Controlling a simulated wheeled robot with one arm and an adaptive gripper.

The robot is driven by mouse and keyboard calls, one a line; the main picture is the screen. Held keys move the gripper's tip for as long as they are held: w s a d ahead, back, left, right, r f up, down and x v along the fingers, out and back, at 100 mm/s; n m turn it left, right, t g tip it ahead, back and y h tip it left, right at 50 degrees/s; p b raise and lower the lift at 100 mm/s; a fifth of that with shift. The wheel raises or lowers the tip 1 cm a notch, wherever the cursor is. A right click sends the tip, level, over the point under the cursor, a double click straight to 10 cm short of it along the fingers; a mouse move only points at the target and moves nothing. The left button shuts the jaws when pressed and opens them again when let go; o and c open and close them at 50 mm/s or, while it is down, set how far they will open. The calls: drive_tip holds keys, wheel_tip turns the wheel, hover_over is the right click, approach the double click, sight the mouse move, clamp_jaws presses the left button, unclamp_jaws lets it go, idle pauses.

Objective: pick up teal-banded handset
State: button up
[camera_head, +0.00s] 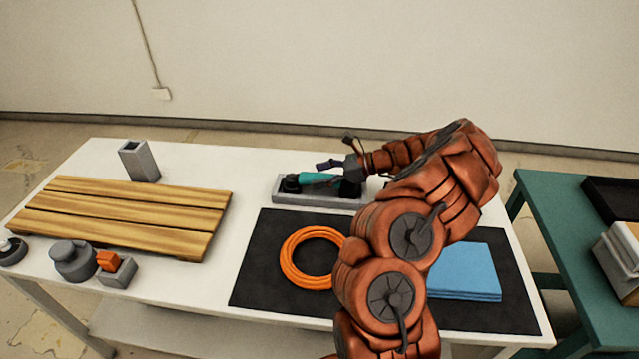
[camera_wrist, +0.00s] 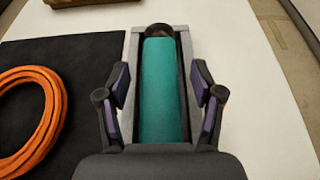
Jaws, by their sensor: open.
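The teal-banded handset (camera_head: 318,179) lies in a long grey cradle (camera_head: 290,197) near the back of the white table. In the wrist view the teal band (camera_wrist: 160,90) fills the middle of the picture, with a dark end (camera_wrist: 159,31) at the top. My gripper (camera_head: 337,163) is at the cradle; in the wrist view its fingers (camera_wrist: 160,84) are spread, one on each side of the handset. A gap shows between each finger pad and the teal band. The handset's near end is hidden behind my gripper's body.
A black mat (camera_head: 262,262) with an orange cable coil (camera_head: 290,270) and blue cloth (camera_head: 465,272) lies in front of the cradle. A slatted wooden board (camera_head: 120,215) is at left, with a grey upright holder (camera_head: 138,160) behind. A green table (camera_head: 560,250) stands at right.

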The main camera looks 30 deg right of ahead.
clamp_jaws()
idle(0.5)
drive_tip(key=shift+r, duration=0.15)
